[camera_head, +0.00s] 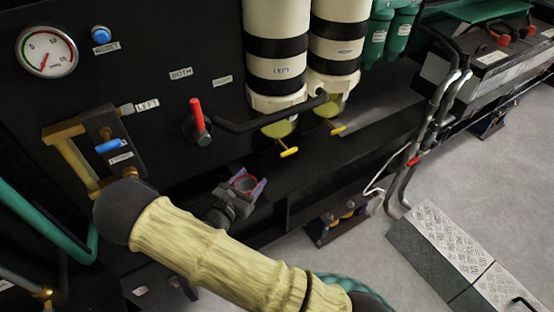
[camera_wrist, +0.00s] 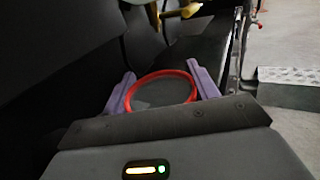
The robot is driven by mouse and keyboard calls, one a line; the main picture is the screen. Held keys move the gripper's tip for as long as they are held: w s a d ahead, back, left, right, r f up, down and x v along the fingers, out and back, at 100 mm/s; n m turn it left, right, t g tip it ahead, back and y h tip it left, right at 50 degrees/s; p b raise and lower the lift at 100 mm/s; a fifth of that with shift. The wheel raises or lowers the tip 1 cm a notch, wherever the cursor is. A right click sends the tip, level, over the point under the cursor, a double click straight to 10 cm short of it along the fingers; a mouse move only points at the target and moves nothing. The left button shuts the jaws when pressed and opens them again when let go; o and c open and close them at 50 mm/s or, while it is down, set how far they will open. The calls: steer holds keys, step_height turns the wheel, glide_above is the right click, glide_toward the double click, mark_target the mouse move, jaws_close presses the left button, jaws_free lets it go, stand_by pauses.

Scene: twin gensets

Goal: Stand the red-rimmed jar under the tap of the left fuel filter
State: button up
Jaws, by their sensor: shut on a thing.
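The red-rimmed jar (camera_head: 244,185) is between the two purple fingers of my gripper (camera_head: 243,187), which is shut on it. In the wrist view the jar's red rim (camera_wrist: 162,75) shows as an open ring, with my gripper (camera_wrist: 160,90) on both sides of it; the jar's lower part is hidden. A yellow tap (camera_wrist: 185,12) also shows at the wrist view's top edge.
A second filter (camera_head: 338,45) with its own yellow tap (camera_head: 338,130) stands to the right. A dark ledge (camera_head: 300,172) runs below the taps and looks clear. A red-handled valve (camera_head: 199,116) and a black pipe (camera_head: 250,125) stick out from the panel.

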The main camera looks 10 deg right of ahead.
steer(key=b+x, duration=0.3)
steer(key=x, duration=1)
steer(key=shift+d+f+b, duration=0.1)
steer(key=shift+d+b, duration=0.05)
steer(key=shift+b, duration=0.2)
steer(key=shift+w+d, duration=0.15)
steer(key=shift+w, duration=0.05)
steer(key=b+x, duration=0.1)
steer(key=x, duration=0.3)
steer(key=shift+d+b, duration=0.15)
steer(key=shift+b, duration=0.15)
steer(key=shift+f+b, duration=0.35)
steer(key=shift+f, duration=0.35)
steer(key=shift+a, duration=0.25)
steer(key=shift+s, duration=0.1)
